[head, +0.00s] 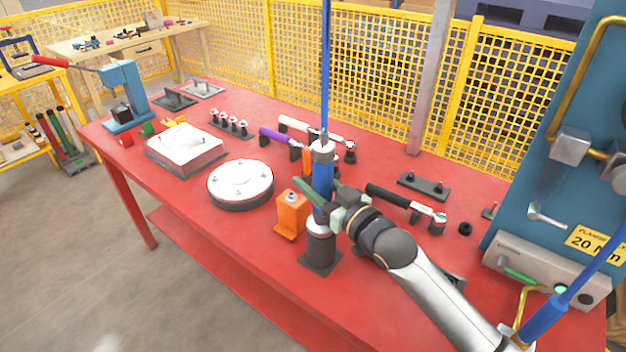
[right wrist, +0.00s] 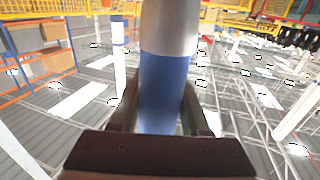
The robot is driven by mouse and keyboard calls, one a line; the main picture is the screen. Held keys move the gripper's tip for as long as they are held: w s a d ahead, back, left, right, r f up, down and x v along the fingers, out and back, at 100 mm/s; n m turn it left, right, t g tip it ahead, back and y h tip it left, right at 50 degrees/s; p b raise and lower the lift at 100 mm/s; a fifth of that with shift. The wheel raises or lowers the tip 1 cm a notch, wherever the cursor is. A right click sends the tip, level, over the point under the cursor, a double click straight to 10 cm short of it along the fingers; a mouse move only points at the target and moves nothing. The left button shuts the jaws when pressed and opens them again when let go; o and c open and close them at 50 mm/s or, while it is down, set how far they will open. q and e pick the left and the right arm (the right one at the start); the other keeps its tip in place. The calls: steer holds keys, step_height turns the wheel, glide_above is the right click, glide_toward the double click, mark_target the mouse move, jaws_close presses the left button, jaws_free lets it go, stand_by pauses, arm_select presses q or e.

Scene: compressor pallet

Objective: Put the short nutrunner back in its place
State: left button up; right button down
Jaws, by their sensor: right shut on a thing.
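The short nutrunner (head: 322,175) is an upright blue cylinder with a silver top, and a blue hose or cable rises from it. My right gripper (head: 328,195) is shut around its blue body; the right wrist view shows the blue body (right wrist: 165,90) between the two fingers, with silver above. Directly below is a dark round holder (head: 320,252) on a square base plate, with a light ring at its top. The tool's lower end is at the holder's mouth; I cannot tell how far it is inside. My left gripper is not in view.
An orange block (head: 292,214) stands close left of the holder. A round white-topped flange (head: 240,182) and a square plate (head: 185,147) lie further left on the red table (head: 215,235). A black-handled wrench (head: 400,200) lies right of the gripper. A blue panel stands at far right.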

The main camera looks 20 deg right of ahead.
steer(key=shift+c, duration=1.7)
jaws_free()
steer(key=shift+f, duration=0.1)
steer(key=shift+o, duration=0.2)
steer(key=shift+f, duration=0.3)
steer(key=b+v, duration=0.1)
steer(key=v, duration=1.1)
steer(key=shift+s+r, duration=0.25)
steer(key=shift+s, duration=0.05)
steer(key=shift+d, duration=0.1)
